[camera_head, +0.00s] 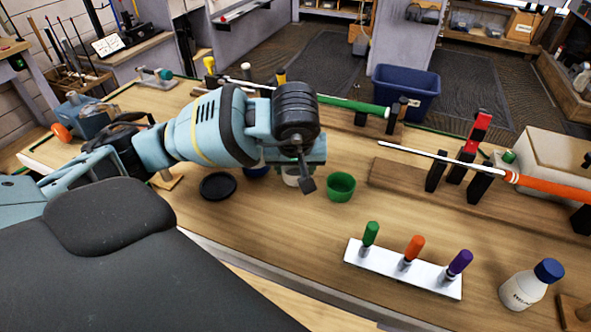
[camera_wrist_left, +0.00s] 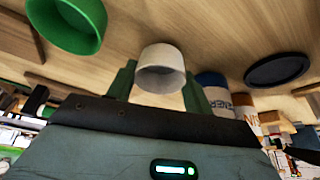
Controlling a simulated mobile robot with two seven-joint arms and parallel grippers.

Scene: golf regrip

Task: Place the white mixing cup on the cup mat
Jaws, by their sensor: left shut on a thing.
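The white mixing cup (camera_head: 290,181) shows only in part in the head view, behind the end of my left arm. In the left wrist view the white cup (camera_wrist_left: 160,72) sits between the two green fingers of my left gripper (camera_wrist_left: 160,88), which is shut on it. I cannot tell whether its base touches the table. The cup mat, a flat black disc (camera_head: 218,186), lies bare on the table to the left of the cup in the head view. It also shows at the right of the left wrist view (camera_wrist_left: 277,69). My right gripper is not in view.
A green cup (camera_head: 341,187) stands close to the right of the white cup. A bottle with a blue top (camera_wrist_left: 212,90) is near the gripper. A white rack (camera_head: 400,270) with coloured grips and a white bottle (camera_head: 524,290) stand at the front right. Golf clubs lie behind.

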